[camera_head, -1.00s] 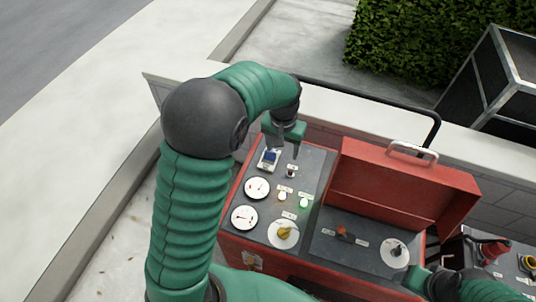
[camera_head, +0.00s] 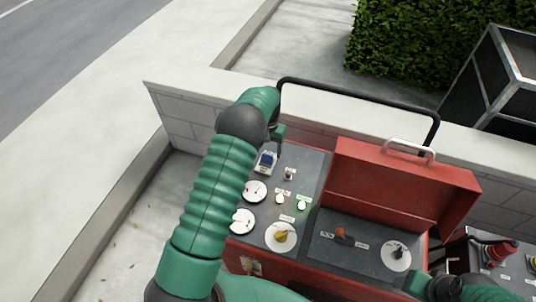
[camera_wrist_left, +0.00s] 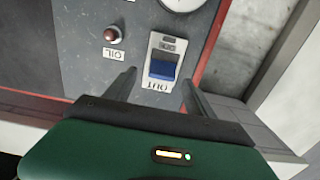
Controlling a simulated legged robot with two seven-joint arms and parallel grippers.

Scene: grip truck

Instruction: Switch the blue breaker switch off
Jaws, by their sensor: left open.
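The blue breaker switch (camera_head: 267,160) sits in a pale plate at the top left of the dark control panel. In the left wrist view the blue switch (camera_wrist_left: 163,66) shows between and beyond my two finger tips, with a label at its edge. My left gripper (camera_wrist_left: 158,78) is open and empty, its fingers spread to either side of the switch plate; I cannot tell whether they touch it. In the head view my left gripper (camera_head: 278,134) is partly hidden behind my arm, just above the switch. My right gripper (camera_head: 422,285) shows only in part at lower right, its fingers unclear.
A red open lid (camera_head: 400,185) stands to the right. A black rail (camera_head: 350,97) and a low wall lie behind.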

